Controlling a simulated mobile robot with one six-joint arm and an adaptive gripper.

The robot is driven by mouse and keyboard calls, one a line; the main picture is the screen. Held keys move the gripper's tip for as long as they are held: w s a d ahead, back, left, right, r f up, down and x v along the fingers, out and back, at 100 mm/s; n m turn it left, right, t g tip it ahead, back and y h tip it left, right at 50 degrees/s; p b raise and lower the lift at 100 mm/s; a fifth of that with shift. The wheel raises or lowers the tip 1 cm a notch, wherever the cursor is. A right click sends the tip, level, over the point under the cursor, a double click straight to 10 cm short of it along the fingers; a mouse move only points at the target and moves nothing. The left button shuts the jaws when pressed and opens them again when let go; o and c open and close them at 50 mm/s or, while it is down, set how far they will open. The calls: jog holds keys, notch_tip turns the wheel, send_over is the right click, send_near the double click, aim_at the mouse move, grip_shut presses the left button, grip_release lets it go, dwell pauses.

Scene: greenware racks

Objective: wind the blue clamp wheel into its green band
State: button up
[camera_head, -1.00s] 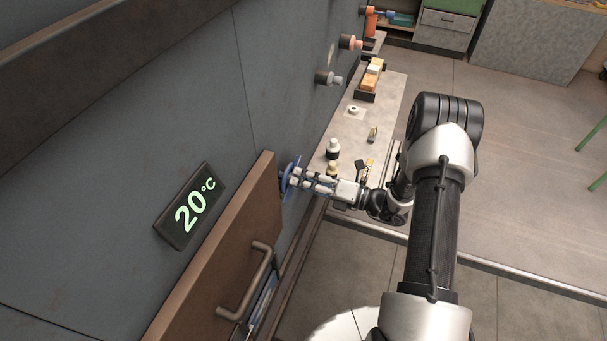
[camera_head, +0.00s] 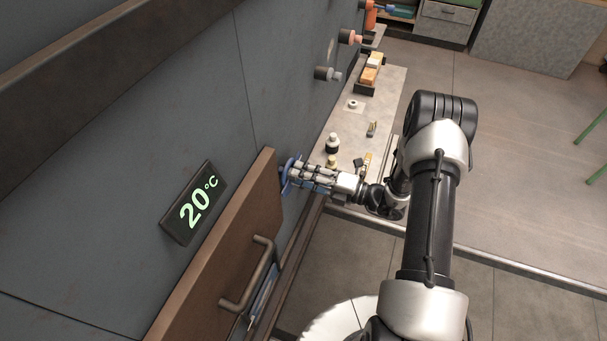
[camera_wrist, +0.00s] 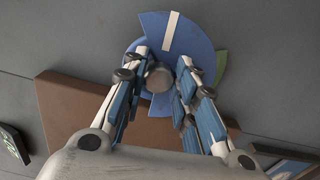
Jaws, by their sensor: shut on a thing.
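The blue clamp wheel (camera_head: 286,178) stands on the grey wall beside the brown door's far edge. In the wrist view the blue wheel (camera_wrist: 203,42) faces me, with a white stripe (camera_wrist: 170,32) running up from near its centre, leaning slightly right. The green band (camera_wrist: 221,64) shows as a small patch at the wheel's right edge; the stripe is apart from it. My gripper (camera_wrist: 159,74) is shut on the wheel, its fingers on either side of the round grey hub (camera_wrist: 159,76). The fingers and my palm hide the wheel's lower part.
The brown door (camera_head: 215,250) with its bar handle (camera_head: 257,275) is close to my gripper. A 20 °C display (camera_head: 195,203) is on the wall. A bench (camera_head: 385,100) with bottles and small items lies beyond my gripper. Knobs (camera_head: 328,74) stick out from the wall above it.

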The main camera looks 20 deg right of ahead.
jog(key=o, duration=1)
jog(key=shift+o, duration=0.2)
jog(key=v, duration=1.2)
